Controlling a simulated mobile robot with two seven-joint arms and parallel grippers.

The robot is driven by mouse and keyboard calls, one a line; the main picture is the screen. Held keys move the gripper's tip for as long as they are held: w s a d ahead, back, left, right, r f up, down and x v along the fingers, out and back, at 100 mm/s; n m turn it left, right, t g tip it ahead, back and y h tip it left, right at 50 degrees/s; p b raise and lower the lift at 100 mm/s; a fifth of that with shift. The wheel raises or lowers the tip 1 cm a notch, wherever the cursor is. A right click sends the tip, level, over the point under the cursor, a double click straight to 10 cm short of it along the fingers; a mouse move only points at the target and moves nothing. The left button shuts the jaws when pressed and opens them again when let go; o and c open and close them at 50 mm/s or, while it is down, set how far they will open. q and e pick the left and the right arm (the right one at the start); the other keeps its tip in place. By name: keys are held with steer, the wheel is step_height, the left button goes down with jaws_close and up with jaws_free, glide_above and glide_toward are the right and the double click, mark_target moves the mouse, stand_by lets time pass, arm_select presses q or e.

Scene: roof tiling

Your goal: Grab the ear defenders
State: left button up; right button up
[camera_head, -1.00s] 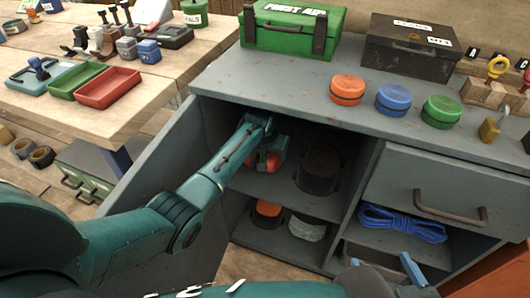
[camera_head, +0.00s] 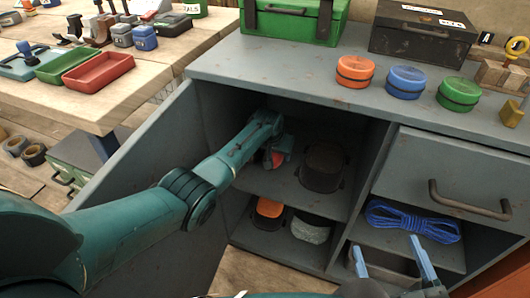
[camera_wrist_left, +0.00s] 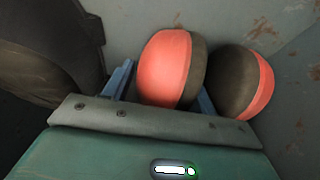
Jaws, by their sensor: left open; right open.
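The ear defenders (camera_head: 281,151) are on the upper shelf inside the open grey cabinet, mostly hidden behind my left arm in the head view. In the left wrist view they show as two red cups with dark cushions (camera_wrist_left: 170,66). My left gripper (camera_wrist_left: 163,92) is open. Its blue fingers stand on either side of the left cup, one of them in the gap between the two cups. Whether they touch it I cannot tell. My right gripper (camera_head: 391,258) is open and empty, low in front of the cabinet's right-hand compartment.
The open cabinet door (camera_head: 150,200) is at the left, under my left arm. Blue rope (camera_head: 412,221) lies on the right-hand shelf. The drawer handle (camera_head: 470,203) sticks out above it.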

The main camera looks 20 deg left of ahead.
arm_select(q)
steer(key=shift+c, duration=0.5)
steer(key=c, duration=0.8)
steer(key=shift+r, duration=0.15)
